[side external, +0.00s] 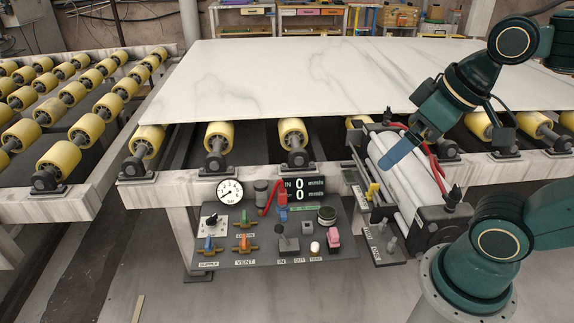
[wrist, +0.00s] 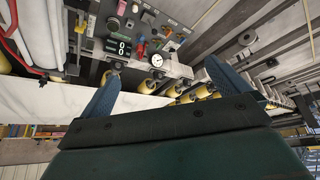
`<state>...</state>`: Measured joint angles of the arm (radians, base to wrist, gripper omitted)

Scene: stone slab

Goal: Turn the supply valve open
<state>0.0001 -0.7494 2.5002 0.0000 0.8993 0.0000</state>
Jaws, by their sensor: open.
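The supply valve (side external: 208,245) is at the lower left of the control panel (side external: 265,258) in the side view, above a "SUPPLY" label. It has a small blue handle on a brass-coloured body. The handle looks crosswise to the body, though it is small in the picture. My gripper (side external: 400,152) is open and empty, high above the roller unit, well to the right of the valve and apart from it. In the wrist view my gripper (wrist: 161,70) shows its two blue fingers spread apart. The panel appears upside down there, and I cannot make out the supply valve clearly.
The vent valve (side external: 245,244), with an orange handle, sits just right of the supply valve. A pressure gauge (side external: 230,191) and a digital display (side external: 304,188) stand above. The roller unit (side external: 408,180) is at the panel's right. The stone slab (side external: 300,75) lies behind on rollers.

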